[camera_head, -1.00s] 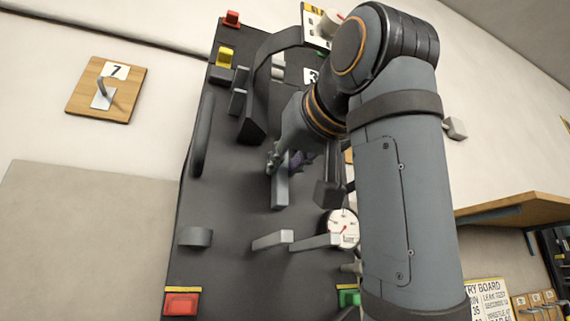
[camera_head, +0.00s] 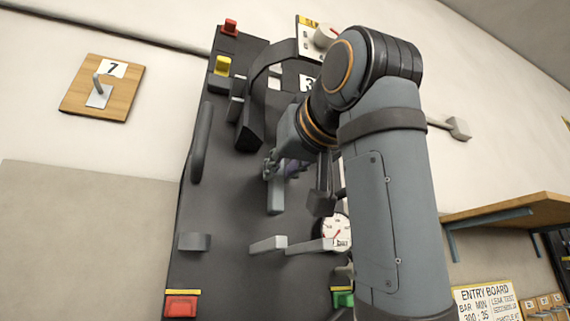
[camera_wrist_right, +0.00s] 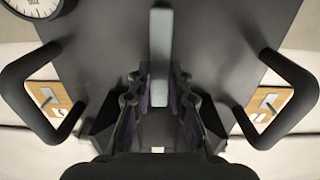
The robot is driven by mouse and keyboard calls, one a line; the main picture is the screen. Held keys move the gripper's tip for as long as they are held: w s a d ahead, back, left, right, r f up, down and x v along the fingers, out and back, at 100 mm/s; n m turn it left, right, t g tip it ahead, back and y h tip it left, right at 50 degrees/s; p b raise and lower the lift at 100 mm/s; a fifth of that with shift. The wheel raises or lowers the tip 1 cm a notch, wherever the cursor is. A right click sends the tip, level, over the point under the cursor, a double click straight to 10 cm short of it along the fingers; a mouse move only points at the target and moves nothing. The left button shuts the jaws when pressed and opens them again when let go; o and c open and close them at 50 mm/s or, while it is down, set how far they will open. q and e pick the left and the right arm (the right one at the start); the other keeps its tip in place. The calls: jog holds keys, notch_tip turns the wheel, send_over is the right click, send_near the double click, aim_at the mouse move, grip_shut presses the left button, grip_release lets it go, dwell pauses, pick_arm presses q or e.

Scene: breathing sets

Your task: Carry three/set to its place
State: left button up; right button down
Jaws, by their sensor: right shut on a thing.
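The set marked 3 is a tall dark backplate (camera_head: 225,215) with a gauge (camera_head: 335,232), a curved black strap and grey bars on its face. It is tilted in the head view, in front of the pale wall. My right gripper (camera_head: 275,170) reaches it from the right and is shut on a grey upright bar of the set, which also shows between the fingers in the wrist view (camera_wrist_right: 160,60). My forearm hides part of the set's right side. The left gripper is not in view.
A wooden hook board marked 7 (camera_head: 101,88) is on the wall at left. A wooden shelf (camera_head: 520,208) juts out at right, above an entry board sign (camera_head: 487,300) and small numbered plates. A small grey wall fitting (camera_head: 459,128) is right of my arm.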

aim_at(269, 182)
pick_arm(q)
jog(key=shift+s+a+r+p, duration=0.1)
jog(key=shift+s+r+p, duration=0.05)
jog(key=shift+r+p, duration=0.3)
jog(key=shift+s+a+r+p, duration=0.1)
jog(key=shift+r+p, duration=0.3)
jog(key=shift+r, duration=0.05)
pick_arm(e)
jog(key=shift+x, duration=3.1)
jog(key=shift+a, duration=0.1)
